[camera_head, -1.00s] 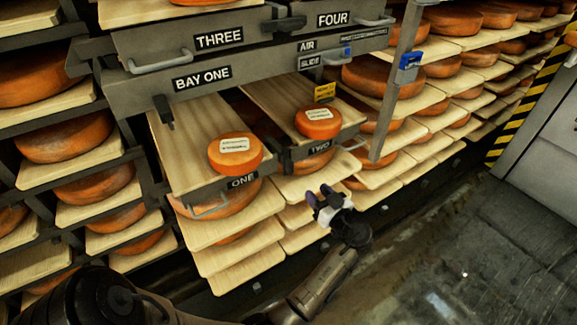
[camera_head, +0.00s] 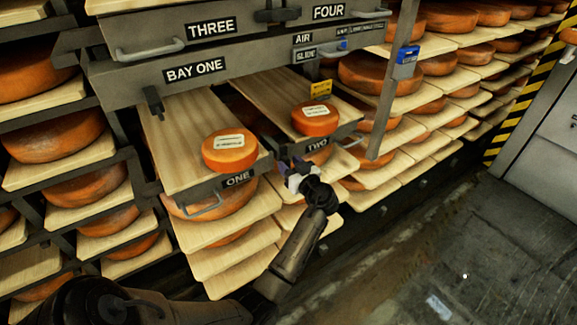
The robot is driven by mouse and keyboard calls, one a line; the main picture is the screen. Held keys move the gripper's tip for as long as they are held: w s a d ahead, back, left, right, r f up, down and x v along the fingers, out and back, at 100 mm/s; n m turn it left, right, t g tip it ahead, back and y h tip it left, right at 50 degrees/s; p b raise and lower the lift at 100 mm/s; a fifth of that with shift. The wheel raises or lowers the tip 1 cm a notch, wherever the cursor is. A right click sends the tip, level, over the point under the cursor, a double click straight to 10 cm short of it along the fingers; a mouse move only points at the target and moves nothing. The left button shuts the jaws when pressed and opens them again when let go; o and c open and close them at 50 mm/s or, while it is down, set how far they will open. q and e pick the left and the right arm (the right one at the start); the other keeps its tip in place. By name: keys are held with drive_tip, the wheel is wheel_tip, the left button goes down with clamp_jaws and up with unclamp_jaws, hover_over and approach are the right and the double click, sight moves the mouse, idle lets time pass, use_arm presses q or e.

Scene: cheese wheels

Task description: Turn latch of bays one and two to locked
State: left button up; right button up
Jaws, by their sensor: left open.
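The drawer labelled ONE (camera_head: 236,180) and the drawer labelled TWO (camera_head: 317,145) are pulled out under the BAY ONE beam (camera_head: 125,77). Each bears an orange cheese wheel: one on drawer one (camera_head: 229,152), one on drawer two (camera_head: 314,120). A black lever (camera_head: 154,103) hangs from the beam at the left, above drawer one; it looks like a latch. I cannot make out a latch for bay two. My left gripper (camera_head: 291,171) is open and empty, in front of the gap between the two drawer fronts. I cannot tell whether it touches them. My right gripper is out of view.
Drawers THREE (camera_head: 211,27) and FOUR (camera_head: 328,11) are above, with bar handles and a black fitting (camera_head: 284,12) between them. A post with a blue box (camera_head: 404,62) stands right of drawer two. Cheese racks surround the bay. The floor (camera_head: 400,260) at right is open.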

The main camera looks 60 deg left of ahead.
use_arm(q)
drive_tip(key=shift+a, duration=0.5)
clamp_jaws()
